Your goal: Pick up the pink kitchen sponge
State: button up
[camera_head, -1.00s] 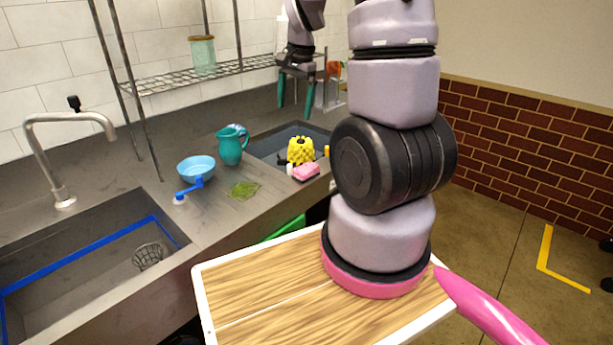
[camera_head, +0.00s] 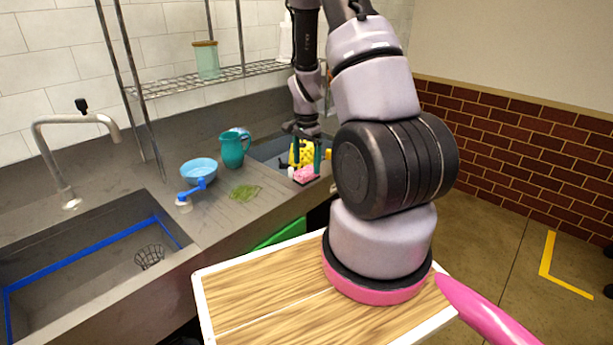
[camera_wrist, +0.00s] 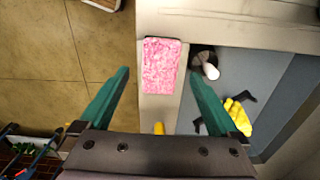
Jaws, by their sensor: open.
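The pink kitchen sponge (camera_head: 305,174) lies on the counter's edge beside the right-hand basin in the head view. In the wrist view the sponge (camera_wrist: 161,66) lies flat on a narrow light strip between the floor and the basin. The fingers partly hide the sponge in the head view. Nothing is held.
A yellow bumpy object (camera_head: 299,153) is close behind the sponge, and a white-ended item (camera_wrist: 210,70) lies beside it at the basin (camera_wrist: 235,75). A wire shelf (camera_head: 225,78) hangs above.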

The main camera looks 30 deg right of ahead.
aim_at(307, 170)
notch_tip(307, 170, down, 4)
jog(key=shift+r, duration=0.1)
jog(key=c, duration=1.4)
jog(key=shift+r, duration=0.1)
notch_tip(307, 170, up, 10)
jog(key=shift+f, duration=0.1)
